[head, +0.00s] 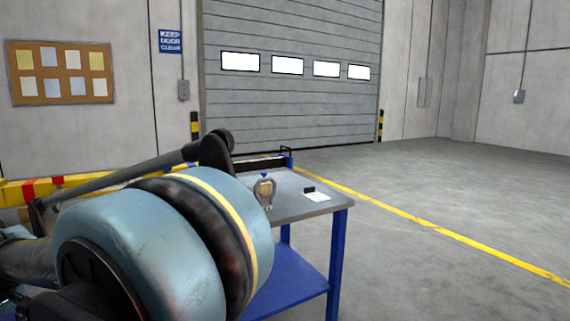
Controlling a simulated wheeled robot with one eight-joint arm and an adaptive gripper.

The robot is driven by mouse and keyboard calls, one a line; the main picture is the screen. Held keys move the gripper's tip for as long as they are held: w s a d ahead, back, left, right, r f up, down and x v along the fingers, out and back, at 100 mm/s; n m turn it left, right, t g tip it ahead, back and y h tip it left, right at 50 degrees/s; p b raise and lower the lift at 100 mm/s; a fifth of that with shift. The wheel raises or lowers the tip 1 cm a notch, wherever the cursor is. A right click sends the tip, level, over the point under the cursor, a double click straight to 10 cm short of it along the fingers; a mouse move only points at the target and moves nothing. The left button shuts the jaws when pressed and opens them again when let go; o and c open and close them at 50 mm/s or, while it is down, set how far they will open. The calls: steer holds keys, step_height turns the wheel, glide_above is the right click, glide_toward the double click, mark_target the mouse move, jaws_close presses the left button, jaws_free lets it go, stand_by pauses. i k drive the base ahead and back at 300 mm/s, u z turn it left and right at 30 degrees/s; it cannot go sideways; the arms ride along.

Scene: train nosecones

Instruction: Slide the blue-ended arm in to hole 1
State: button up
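I cannot make out the blue-ended arm or hole 1 for sure in the head view. A dark grey bar (125,176) runs slantwise from the left edge up to a black rounded joint (216,152). No blue end shows on it. Large blue-grey round bodies (140,255) with a dark band and a yellow stripe fill the lower left. They hide much of what is behind them, and I cannot tell whether they are mine. My gripper is not in view.
A blue-legged workbench (318,209) stands behind the round bodies. It bears a small rounded metal piece (264,192), a black block (309,189) and a white sheet (317,197). The floor (440,270) to the right is clear, crossed by a yellow line. A shutter door (290,108) closes the back.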

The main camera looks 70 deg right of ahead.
mark_target(281, 160)
steer(key=z, duration=3.25)
steer(key=k, duration=1.2)
steer(key=u, duration=0.8)
steer(key=i, duration=1)
